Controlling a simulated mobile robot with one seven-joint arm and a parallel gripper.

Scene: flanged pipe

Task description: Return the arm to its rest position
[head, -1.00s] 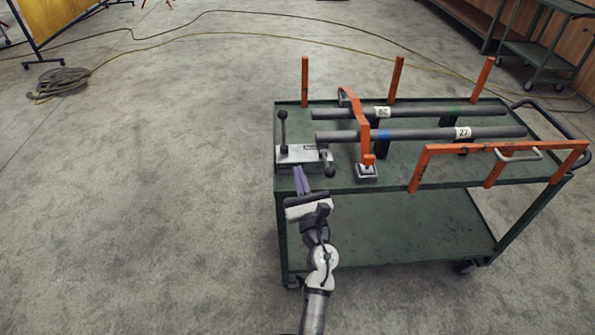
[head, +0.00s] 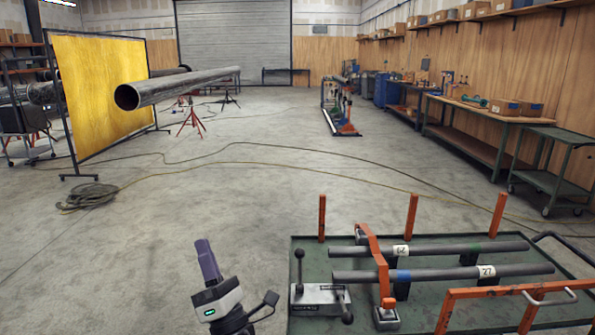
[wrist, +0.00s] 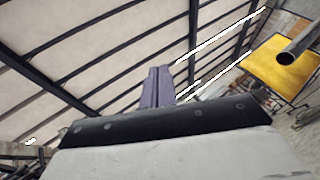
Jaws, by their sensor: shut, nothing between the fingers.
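My gripper (head: 207,260) is at the bottom middle of the head view, left of the green cart (head: 300,260) and apart from it. Its purple fingers are shut with nothing between them and point upward. In the wrist view the closed fingers (wrist: 157,87) stand against the roof beams, so the wrist faces up. The lower part of my arm is out of the head view.
The cart holds two grey pipes (head: 450,272), orange posts and a clamp with a black lever (head: 299,265). A large flanged pipe (head: 190,86) and yellow screen (head: 100,95) stand at back left. A coiled cable (head: 90,195) lies on the floor. The floor left of my gripper is clear.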

